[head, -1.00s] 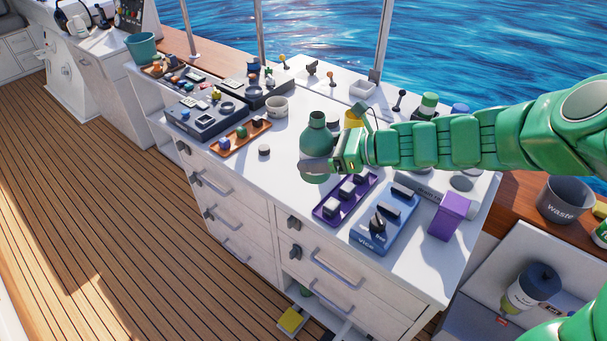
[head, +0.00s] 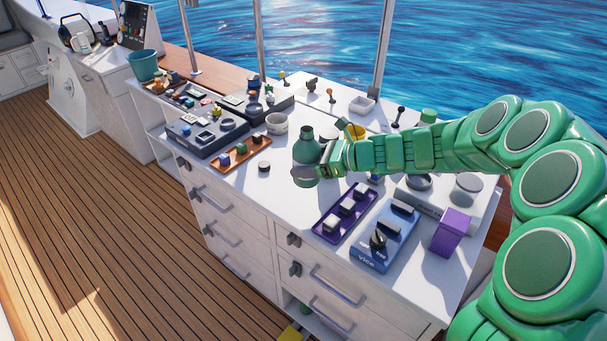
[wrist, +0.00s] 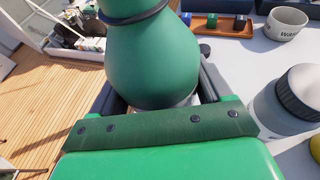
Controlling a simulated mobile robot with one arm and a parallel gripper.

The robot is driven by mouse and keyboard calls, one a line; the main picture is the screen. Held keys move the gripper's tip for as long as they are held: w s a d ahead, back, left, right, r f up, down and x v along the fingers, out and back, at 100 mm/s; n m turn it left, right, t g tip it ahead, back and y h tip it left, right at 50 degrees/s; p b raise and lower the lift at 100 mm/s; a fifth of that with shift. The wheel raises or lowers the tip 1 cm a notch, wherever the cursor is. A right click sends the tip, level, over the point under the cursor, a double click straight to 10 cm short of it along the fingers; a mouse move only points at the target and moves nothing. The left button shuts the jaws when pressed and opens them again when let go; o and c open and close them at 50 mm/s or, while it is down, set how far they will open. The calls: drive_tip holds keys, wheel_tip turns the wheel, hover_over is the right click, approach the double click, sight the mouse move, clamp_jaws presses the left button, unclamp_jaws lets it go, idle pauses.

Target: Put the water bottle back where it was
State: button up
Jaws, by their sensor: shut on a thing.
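A green water bottle (head: 306,146) stands upright in my gripper (head: 306,172), over the white worktop (head: 268,197) near its front edge. In the wrist view the bottle (wrist: 152,50) fills the middle, between the two dark fingers of my gripper (wrist: 150,98), which is shut on its lower body. A dark band runs around the bottle's neck. I cannot tell whether its base touches the worktop.
Nearby are an orange tray (head: 228,167), a white mug (head: 277,123), a small dark puck (head: 264,167), a purple tray (head: 329,234), a blue vice block (head: 372,258) and a purple box (head: 451,232). In the wrist view a grey-lidded container (wrist: 297,95) stands to the right. Clear worktop lies left of the purple tray.

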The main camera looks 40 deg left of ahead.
drive_tip(key=shift+w+a+f, duration=0.45)
drive_tip(key=shift+a+f, duration=0.1)
drive_tip(key=shift+f, duration=0.3)
drive_tip(key=shift+w+a+f, duration=0.5)
drive_tip(key=shift+a+f, duration=0.05)
drive_tip(key=shift+f, duration=0.35)
drive_tip(key=shift+w+a+f, duration=0.45)
drive_tip(key=shift+a+f, duration=0.1)
drive_tip(key=shift+f, duration=1.85)
drive_tip(key=shift+f, duration=0.15)
drive_tip(key=o, duration=1.2)
drive_tip(key=shift+r, duration=0.2)
drive_tip(key=v, duration=1.2)
drive_tip(key=shift+f, duration=0.1)
